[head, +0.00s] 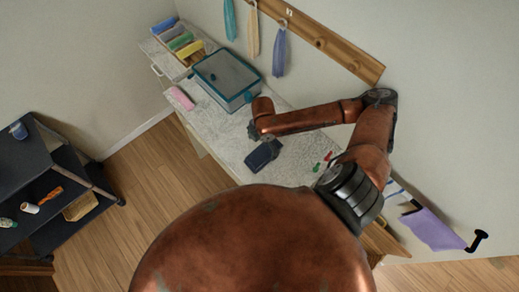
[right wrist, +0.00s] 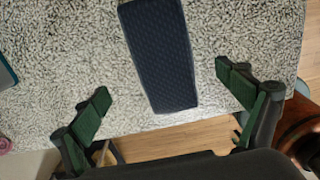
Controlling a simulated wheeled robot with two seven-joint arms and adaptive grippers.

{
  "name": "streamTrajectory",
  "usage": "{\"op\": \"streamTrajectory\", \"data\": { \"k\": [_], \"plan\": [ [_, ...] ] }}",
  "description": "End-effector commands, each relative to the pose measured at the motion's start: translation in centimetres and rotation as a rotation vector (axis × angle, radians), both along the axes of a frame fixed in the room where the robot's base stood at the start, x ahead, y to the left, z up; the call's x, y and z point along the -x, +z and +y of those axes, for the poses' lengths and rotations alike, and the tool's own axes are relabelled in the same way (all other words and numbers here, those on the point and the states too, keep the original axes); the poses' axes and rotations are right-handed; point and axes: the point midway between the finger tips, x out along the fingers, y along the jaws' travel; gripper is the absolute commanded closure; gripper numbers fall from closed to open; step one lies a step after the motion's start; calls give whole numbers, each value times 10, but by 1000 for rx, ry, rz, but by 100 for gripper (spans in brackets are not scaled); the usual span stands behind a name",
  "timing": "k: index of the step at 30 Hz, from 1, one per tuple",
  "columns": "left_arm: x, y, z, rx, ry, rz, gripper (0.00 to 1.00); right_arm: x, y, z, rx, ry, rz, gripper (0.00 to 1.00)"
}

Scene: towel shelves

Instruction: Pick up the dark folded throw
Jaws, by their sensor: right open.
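The dark folded throw (head: 265,153) is a navy, flat, oblong bundle lying on the speckled counter (head: 222,134). In the right wrist view the throw (right wrist: 160,55) runs lengthwise away from me, with its near end close to the counter's front edge. My right gripper (right wrist: 163,82) is open and empty; its two green-padded fingers are spread to either side of the throw's near end, apart from it. In the head view the right gripper (head: 253,130) is small and partly hidden by its wrist, just beside the throw. My left gripper is not in view.
A teal-rimmed bin (head: 240,98) and a pink roll (head: 182,98) are farther along the counter. Towels hang on a wall rail (head: 330,43). Small red and green items (head: 317,167) lie right of the throw. A dark shelf cart (head: 75,165) stands left.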

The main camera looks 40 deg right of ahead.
Motion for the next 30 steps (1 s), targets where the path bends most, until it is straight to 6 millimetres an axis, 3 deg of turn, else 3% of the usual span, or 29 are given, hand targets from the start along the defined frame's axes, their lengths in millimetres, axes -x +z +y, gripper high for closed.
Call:
{"op": "streamTrajectory", "data": {
  "k": [14, 22, 30],
  "plan": [
    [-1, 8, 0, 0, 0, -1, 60, 3, -58, 0, 2, 1, 1, 7],
    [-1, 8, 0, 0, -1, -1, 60, 2, -61, 0, 3, 3, -1, 7],
    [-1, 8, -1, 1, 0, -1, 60, 2, -61, 0, 3, 3, -1, 25]
  ]
}}
